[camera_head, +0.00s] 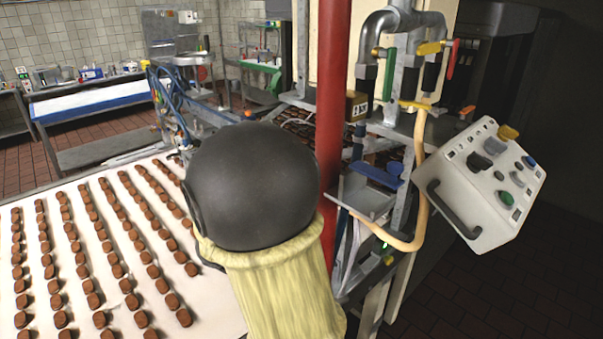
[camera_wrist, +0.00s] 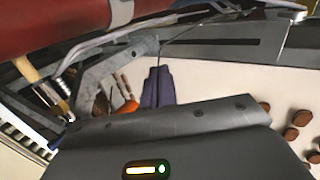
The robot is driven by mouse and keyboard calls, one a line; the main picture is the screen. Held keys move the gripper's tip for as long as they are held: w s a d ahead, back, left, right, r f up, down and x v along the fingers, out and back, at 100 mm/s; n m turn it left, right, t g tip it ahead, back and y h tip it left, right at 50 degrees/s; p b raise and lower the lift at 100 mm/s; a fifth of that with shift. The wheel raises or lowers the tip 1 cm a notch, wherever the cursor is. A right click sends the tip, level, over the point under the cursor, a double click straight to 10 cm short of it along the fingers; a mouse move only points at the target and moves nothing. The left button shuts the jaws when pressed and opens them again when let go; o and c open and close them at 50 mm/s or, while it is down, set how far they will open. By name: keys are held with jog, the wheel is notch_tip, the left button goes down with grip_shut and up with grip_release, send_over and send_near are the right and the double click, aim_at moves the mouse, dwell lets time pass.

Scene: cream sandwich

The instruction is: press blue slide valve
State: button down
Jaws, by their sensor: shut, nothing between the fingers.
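A flat dark-blue part with a raised blue knob (camera_head: 378,175) sits on a metal bracket right of the red post in the head view. It looks like the blue slide valve, but I cannot be sure. I cannot make it out in the wrist view. My gripper (camera_wrist: 158,72) shows in the wrist view as two dark fingers pressed together, with nothing between them. They point towards grey metal framework beside the pale belt. In the head view my own dark round arm joint and yellow sleeve hide the gripper, so its distance from the blue part cannot be told.
The red post (camera_head: 340,90) stands close right of my arm. A white conveyor (camera_head: 22,196) with rows of brown pieces lies left. A grey control box (camera_head: 470,205) with buttons, a bent tan hose (camera_head: 421,200) and pipes (camera_head: 400,22) with coloured handles crowd the right.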

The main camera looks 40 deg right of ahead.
jog(key=w+d+r+n+t+h+b, duration=0.1)
jog(key=w+d+r+t+h, duration=0.3)
jog(key=w+d+r+h, duration=0.6)
jog(key=w+r, duration=0.3)
jog(key=shift+w+r+t+h+b, duration=0.15)
jog(key=shift+w+t+h+b, duration=0.15)
jog(key=shift+t+h+b, duration=0.1)
jog(key=shift+d, duration=0.1)
jog(key=p+x, duration=0.5)
jog(key=x, duration=0.5)
jog(key=shift+s+f, duration=0.1)
jog(key=shift+f, duration=0.1)
